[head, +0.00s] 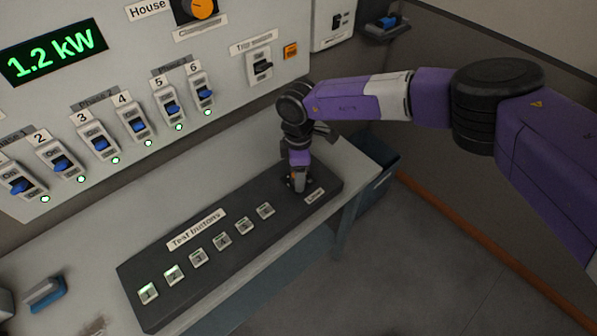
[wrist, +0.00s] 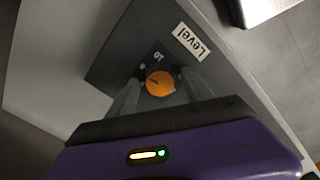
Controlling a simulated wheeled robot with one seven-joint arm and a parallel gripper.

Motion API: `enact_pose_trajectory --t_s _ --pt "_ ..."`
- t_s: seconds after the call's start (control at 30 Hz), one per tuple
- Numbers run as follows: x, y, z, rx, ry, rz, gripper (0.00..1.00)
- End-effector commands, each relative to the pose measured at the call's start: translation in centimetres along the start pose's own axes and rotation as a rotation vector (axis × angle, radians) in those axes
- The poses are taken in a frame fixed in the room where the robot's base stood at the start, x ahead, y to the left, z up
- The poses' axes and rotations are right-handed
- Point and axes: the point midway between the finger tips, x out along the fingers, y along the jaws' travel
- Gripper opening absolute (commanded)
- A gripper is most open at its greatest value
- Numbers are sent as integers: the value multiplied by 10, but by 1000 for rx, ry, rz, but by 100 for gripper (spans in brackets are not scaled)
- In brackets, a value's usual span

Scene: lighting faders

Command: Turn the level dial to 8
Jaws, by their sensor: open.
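The level dial (wrist: 160,84) is a round orange knob with a dark pointer line, on the end of the dark panel by the "Level" label (wrist: 191,40). The mark "10" (wrist: 158,57) shows beside its rim. The pointer runs toward the left in the wrist view; the number it is at cannot be read. My gripper (head: 298,184) points down over the dial in the head view and mostly hides it there. In the wrist view the fingers stand open on either side of the dial; I cannot tell whether they touch it.
A row of several test buttons (head: 198,258) runs along the same dark panel (head: 150,317). Behind is a wall panel with blue switches (head: 100,144), a green "1.2 kW" display (head: 53,53) and an orange House knob (head: 203,8). A blue-handled object (head: 45,293) lies at left.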

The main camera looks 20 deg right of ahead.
Motion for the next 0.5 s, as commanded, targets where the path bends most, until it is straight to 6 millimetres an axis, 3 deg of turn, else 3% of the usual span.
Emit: enact_pose_trajectory --t_s 0.17,0.5 --pt "-7 1 0 -1 0 2 60" --pt "-58 1 0 -1 0 3 60"
